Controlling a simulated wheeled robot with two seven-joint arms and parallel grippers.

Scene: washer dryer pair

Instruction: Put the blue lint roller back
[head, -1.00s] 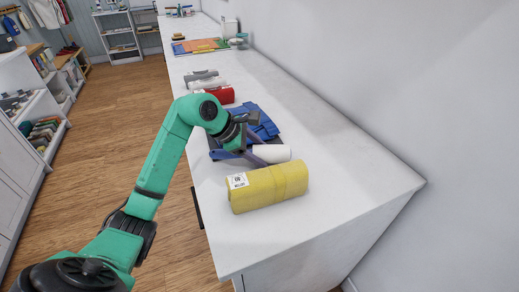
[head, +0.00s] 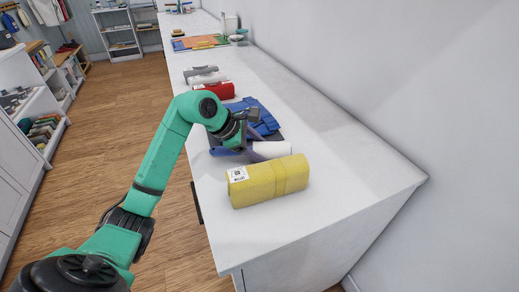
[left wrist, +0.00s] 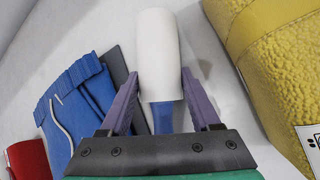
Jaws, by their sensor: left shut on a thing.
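The lint roller has a white roll (head: 274,149) and a blue handle (head: 226,151), and lies sideways at the white counter's near end. The rest of the handle is hidden by the gripper. I cannot tell whether the roller touches the surface below. My right gripper is not in view.
A yellow folded towel (head: 268,182) lies close in front of the roller. Blue folded clothing (head: 262,122) lies just behind, beside a dark flat thing (left wrist: 116,66). A red bundle (head: 213,91) is farther back. The counter's right side is clear up to the wall.

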